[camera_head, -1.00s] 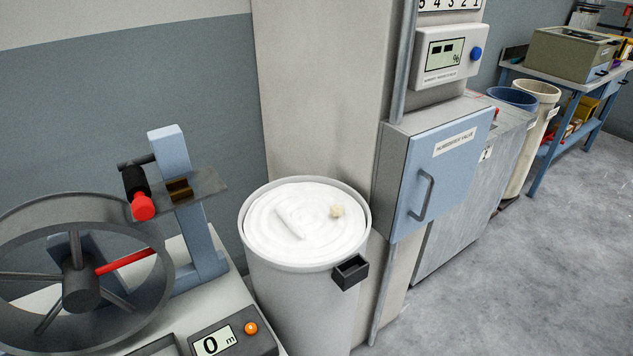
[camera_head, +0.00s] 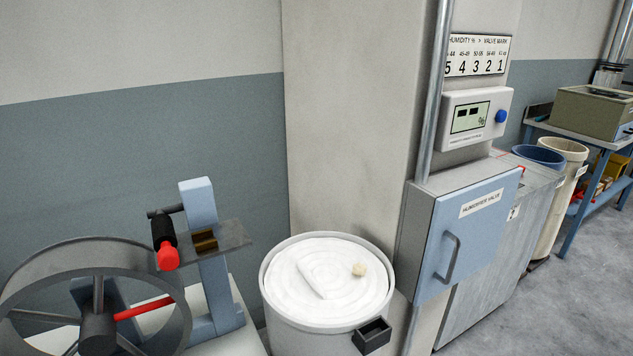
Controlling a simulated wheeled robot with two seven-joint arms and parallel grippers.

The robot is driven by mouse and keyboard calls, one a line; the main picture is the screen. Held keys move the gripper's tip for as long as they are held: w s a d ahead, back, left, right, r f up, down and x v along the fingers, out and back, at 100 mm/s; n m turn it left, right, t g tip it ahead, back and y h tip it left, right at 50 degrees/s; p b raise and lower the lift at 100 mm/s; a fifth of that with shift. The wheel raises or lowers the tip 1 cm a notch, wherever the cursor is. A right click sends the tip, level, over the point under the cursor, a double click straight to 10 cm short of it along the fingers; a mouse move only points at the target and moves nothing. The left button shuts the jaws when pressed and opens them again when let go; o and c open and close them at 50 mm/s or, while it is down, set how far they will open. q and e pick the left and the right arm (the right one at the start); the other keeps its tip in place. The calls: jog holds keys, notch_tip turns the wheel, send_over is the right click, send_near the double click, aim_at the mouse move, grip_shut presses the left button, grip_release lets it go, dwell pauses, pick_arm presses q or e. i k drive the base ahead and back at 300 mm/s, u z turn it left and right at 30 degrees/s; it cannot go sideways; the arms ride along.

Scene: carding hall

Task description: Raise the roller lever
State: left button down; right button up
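The machine at the lower left has a grey spoked wheel (camera_head: 98,300) with one red spoke. Above the wheel, a short lever with a black grip and red tip (camera_head: 167,256) hangs down from a dark rod on a blue post (camera_head: 207,250). I cannot tell whether this is the roller lever. A grey plate with a brass-coloured block sits at the post beside it. Neither of my grippers is in view.
A can of coiled white sliver (camera_head: 270,275) stands right of the post. Right of it are a blue humidifier valve cabinet (camera_head: 470,240), a humidity display (camera_head: 477,117), bins (camera_head: 563,150) and a blue bench. Floor is free at lower right.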

aim_at(165, 241)
jog(key=u, duration=1.05)
jog(key=k, duration=0.9)
jog(key=z, duration=0.9)
jog(key=i, duration=0.55)
jog(key=z, duration=0.05)
